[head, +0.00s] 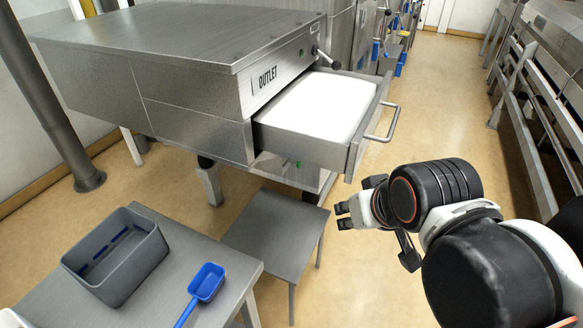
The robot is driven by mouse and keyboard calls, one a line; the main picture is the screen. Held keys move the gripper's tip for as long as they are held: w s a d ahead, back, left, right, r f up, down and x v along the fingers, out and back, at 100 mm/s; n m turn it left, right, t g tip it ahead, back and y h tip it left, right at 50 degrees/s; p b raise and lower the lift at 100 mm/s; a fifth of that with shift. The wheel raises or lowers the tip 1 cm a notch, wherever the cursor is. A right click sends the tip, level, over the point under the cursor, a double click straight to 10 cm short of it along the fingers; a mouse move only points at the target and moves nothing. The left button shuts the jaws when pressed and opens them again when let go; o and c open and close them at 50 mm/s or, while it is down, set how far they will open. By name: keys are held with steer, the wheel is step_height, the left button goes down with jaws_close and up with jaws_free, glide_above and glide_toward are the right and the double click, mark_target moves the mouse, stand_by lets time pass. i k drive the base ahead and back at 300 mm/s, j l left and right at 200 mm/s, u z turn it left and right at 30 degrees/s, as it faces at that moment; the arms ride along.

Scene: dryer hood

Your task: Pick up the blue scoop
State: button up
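The blue scoop (206,282) lies on the metal table (226,264) at the lower left of the head view. Its bowl is near the table's right edge and its handle runs toward the bottom of the picture, where the frame cuts it off. My gripper (339,216) is at the right of the scoop and clear of it, over the floor side of the low grey stand. Its two fingertips point left and show a small gap between them. Nothing is seen between the fingers.
A grey bin (118,256) stands left of the scoop on the same table. A low grey stand (279,226) is beside the table. Behind it, the OUTLET machine (190,75) has an open drawer (352,157) holding white material, with a protruding handle. Open floor lies right of the drawer.

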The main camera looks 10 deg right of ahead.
mark_target(208, 282)
steer(key=j+u, duration=0.15)
steer(key=u, duration=1.1)
steer(key=l+z, duration=0.1)
steer(key=z, duration=0.4)
steer(key=k+l+z, duration=0.1)
steer(key=z, duration=0.4)
steer(key=l+z, duration=0.2)
steer(key=z, duration=0.25)
steer(key=l+u, duration=0.15)
steer(key=u, duration=1.65)
steer(key=j, duration=0.1)
steer(key=i+z, duration=0.05)
